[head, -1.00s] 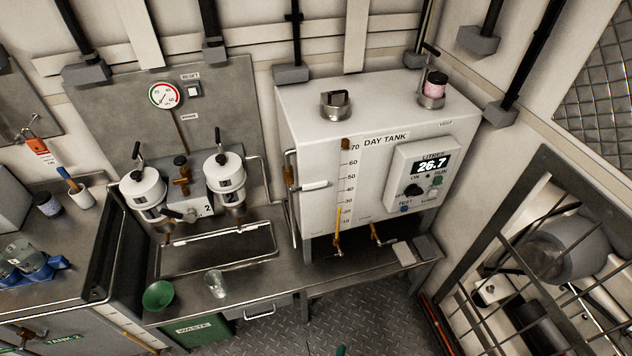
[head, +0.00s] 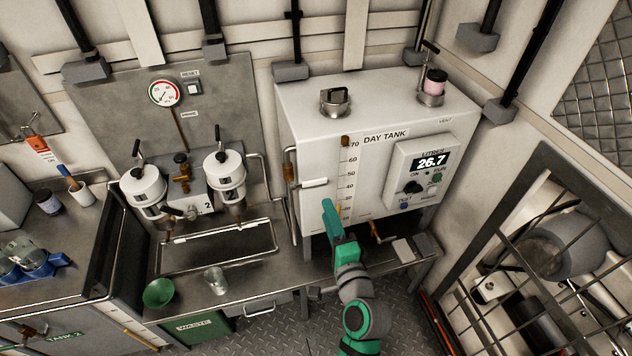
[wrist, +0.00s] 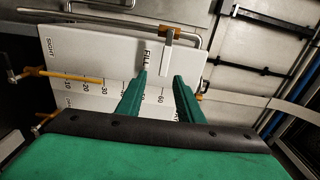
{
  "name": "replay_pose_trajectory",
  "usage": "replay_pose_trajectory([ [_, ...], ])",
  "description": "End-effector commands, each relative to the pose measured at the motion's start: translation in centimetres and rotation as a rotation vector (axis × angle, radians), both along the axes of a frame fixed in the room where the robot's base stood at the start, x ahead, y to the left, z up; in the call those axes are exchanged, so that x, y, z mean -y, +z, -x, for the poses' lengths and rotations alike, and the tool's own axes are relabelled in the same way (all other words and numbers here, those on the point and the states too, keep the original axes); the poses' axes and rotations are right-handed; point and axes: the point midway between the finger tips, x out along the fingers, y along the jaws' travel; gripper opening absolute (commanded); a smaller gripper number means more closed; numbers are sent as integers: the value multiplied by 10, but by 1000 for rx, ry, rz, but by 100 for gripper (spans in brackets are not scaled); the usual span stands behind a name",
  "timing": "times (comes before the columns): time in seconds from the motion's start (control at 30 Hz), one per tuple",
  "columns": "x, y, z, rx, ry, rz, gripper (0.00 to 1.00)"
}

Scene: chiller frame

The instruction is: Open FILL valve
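The white DAY TANK (head: 370,155) stands on the bench at centre right. The FILL valve has a brass body (head: 288,172) at the tank's left edge and a pale lever (head: 315,183) lying across the front face. In the wrist view the brass body (wrist: 187,36) sits on a pipe beside the FILL label (wrist: 147,55), with the lever (wrist: 166,58) beside the label. My gripper (head: 328,205) is just below the lever in the head view. In the wrist view my gripper (wrist: 159,76) is open, its two green fingers apart and empty, pointing toward the lever.
A sight gauge with a number scale (head: 351,170) runs up the tank front. A control box (head: 425,170) reads 26.7 litres. A brass drain valve (head: 378,232) is under the tank. A metal pipe (head: 292,215) runs along its left side.

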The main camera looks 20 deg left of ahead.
Motion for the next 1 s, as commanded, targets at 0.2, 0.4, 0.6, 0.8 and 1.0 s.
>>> replay_pose_trajectory([
  [0.2, -10, 10, -11, -4, 24, -27, 34],
  [0.4, -27, 10, -36, -2, 23, -25, 34],
  [0.6, -46, 10, -65, -1, 22, -25, 34],
  [0.8, -62, 9, -85, -2, 24, -25, 34],
  [1.0, -68, 9, -92, -1, 24, -23, 34],
])
